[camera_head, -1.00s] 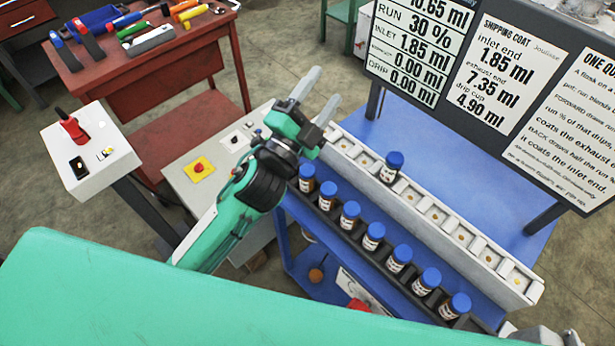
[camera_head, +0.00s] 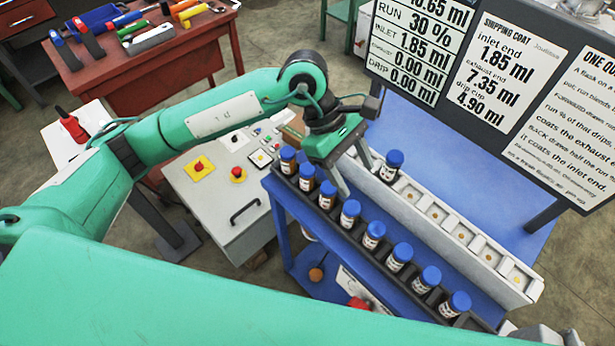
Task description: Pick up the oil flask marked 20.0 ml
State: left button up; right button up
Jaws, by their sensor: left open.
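Several small oil flasks with blue caps, white labels and brown bodies stand in a row in a dark rack (camera_head: 387,270) along the front of the blue bench; one of them is a middle flask (camera_head: 374,234). One more flask (camera_head: 391,166) stands apart in the long white tray behind the row. The labels are too small to read, so I cannot tell which flask is marked 20.0 ml. My left gripper (camera_head: 358,178) is open and empty, with its fingers pointing down above the far-left part of the rack and tray. My right gripper is not in view.
The white slotted tray (camera_head: 522,295) runs behind the rack on the blue bench (camera_head: 420,150). A dark board with printed sheets (camera_head: 505,70) stands behind. A grey control box (camera_head: 215,205) with buttons is left of the bench. A red tool table (camera_head: 165,65) is at upper left.

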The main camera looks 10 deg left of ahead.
aim_at(308, 168)
pick_arm(q)
jog(key=w+a+t+y, duration=0.3)
jog(key=w+a+y, duration=0.3)
jog(key=a, duration=0.4)
jog(key=shift+m, duration=0.3)
notch_tip(308, 168, down, 7)
jog(key=shift+a+f+p, duration=0.15)
jog(key=shift+p, duration=0.6)
jog(key=shift+f, duration=0.55)
jog(key=shift+f+p, duration=0.25)
jog(key=shift+p, duration=0.05)
jog(key=f, duration=0.1)
jog(key=f+p, duration=0.1)
jog(key=f, duration=0.1)
jog(key=shift+w+d+f, duration=0.1)
jog(key=shift+d+f, duration=0.15)
jog(key=shift+f+p, duration=0.3)
jog(key=shift+f, duration=0.25)
jog(key=c, duration=1)
jog(key=shift+c, duration=0.4)
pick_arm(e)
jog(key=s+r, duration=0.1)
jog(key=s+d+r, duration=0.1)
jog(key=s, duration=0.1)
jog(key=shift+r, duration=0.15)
pick_arm(q)
jog(key=shift+r, duration=0.1)
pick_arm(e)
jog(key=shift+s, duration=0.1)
